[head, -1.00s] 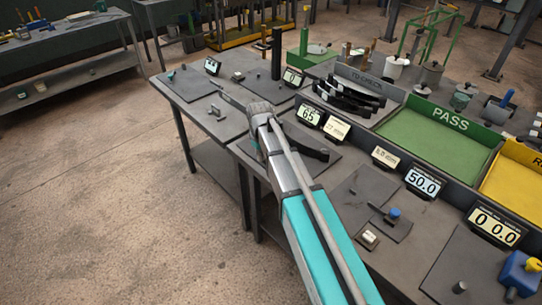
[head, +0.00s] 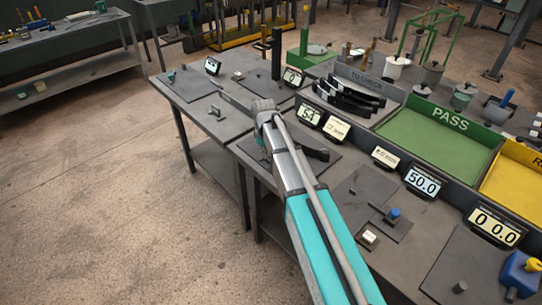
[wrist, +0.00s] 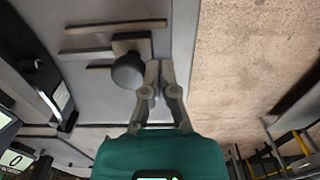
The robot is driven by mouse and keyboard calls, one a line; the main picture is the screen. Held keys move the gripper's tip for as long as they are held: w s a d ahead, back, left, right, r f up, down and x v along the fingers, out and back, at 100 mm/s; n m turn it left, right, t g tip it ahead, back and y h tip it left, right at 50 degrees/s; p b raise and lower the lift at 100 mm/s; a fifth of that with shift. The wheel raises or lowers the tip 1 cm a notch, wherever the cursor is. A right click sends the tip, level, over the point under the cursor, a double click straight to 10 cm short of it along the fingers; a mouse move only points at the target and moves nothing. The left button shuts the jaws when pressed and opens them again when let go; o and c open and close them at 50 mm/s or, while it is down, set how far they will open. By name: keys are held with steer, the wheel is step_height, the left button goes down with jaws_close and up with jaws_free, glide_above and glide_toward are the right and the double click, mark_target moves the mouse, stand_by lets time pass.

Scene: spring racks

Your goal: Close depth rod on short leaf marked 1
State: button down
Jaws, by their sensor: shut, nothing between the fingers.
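In the wrist view my gripper (wrist: 160,68) is shut and empty. Its fingertips are just right of a dark round knob (wrist: 128,71) on a small block; I cannot tell whether they touch it. In the head view my arm hides my fingers and most of this station. A dark curved leaf (head: 314,152) shows just right of my arm on the plate. I cannot read a mark on it, nor tell which part is the depth rod.
Several dark leaves (head: 350,101) lie in the TO CHECK tray at the back. A lit display (head: 309,115) stands behind my wrist. A green PASS tray (head: 440,140) and a yellow tray (head: 515,185) are at the right. A black post (head: 276,52) stands behind. Open floor lies left.

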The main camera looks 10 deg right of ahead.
steer(key=shift+w+d, duration=0.7)
steer(key=shift+d, duration=0.25)
stand_by(0.8)
steer(key=shift+s+a, duration=0.1)
steer(key=shift+a, duration=0.05)
stand_by(0.8)
steer(key=shift+r, duration=0.1)
steer(key=shift+r+p, duration=3.4)
steer(key=shift+p, duration=0.15)
steer(key=shift+s, duration=0.1)
steer(key=s+d+m, duration=0.3)
steer(key=s+d, duration=0.1)
steer(key=s, duration=0.7)
steer(key=s+d+m, duration=0.4)
steer(key=s, duration=0.6)
steer(key=shift+s+d, duration=0.35)
steer(key=shift+d, duration=0.05)
